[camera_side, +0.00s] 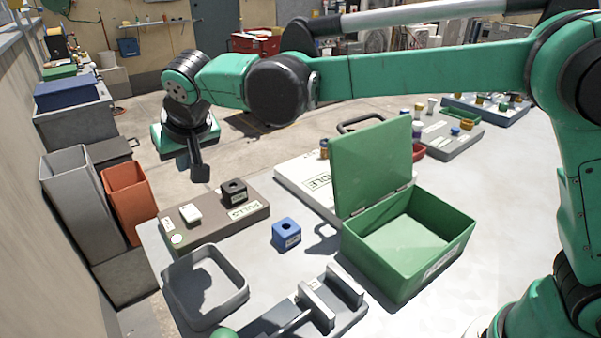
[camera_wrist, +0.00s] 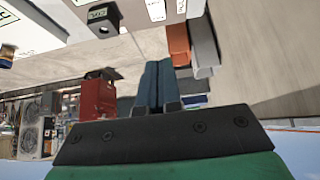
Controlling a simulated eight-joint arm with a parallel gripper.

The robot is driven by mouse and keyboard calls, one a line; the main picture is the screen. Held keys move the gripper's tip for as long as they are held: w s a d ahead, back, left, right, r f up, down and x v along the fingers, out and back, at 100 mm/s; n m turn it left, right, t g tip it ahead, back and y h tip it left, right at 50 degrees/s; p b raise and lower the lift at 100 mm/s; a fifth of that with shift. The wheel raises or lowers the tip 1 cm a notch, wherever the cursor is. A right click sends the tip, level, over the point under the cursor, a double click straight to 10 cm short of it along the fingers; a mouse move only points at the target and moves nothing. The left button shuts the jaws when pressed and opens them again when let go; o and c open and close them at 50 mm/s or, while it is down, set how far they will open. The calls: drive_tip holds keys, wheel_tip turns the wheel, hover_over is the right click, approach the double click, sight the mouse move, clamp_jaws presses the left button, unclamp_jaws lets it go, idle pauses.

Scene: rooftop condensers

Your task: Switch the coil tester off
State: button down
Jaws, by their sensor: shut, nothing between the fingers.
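My gripper (camera_side: 201,174) is shut and empty, held in the air beyond and above a brown board (camera_side: 222,224) on the work surface. The board carries a white block like a rocker switch (camera_side: 190,213), a dark block with a hole (camera_side: 234,190), a small round disc (camera_side: 177,239) and a label. No label clearly reads coil tester, so I cannot tell for certain which thing it is or its switch setting. In the wrist view, my shut fingers (camera_wrist: 158,75) touch nothing; the dark block (camera_wrist: 103,18) shows at the top left.
An open green box (camera_side: 408,245) with its lid raised stands right of centre. A blue block (camera_side: 286,234), a grey open tray (camera_side: 205,284) and a grey fixture (camera_side: 318,310) are nearer. Tall grey (camera_side: 73,193) and orange (camera_side: 129,200) bins stand at the left.

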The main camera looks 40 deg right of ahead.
drive_tip(key=shift+f, duration=0.1)
hover_over(191, 213)
drive_tip(key=f, duration=0.5)
drive_tip(key=s+f, duration=0.1)
drive_tip(key=f, duration=0.1)
drive_tip(key=shift+f, duration=0.4)
wheel_tip(191, 213, down, 3)
drive_tip(key=shift+s+r, duration=0.15)
drive_tip(key=shift+r, duration=0.05)
drive_tip(key=shift+s+f, duration=0.15)
drive_tip(key=shift+f, duration=0.6)
drive_tip(key=shift+s+f+t, duration=0.15)
drive_tip(key=shift+f+t, duration=0.25)
drive_tip(key=shift+w+r, duration=0.1)
drive_tip(key=shift+w, duration=0.1)
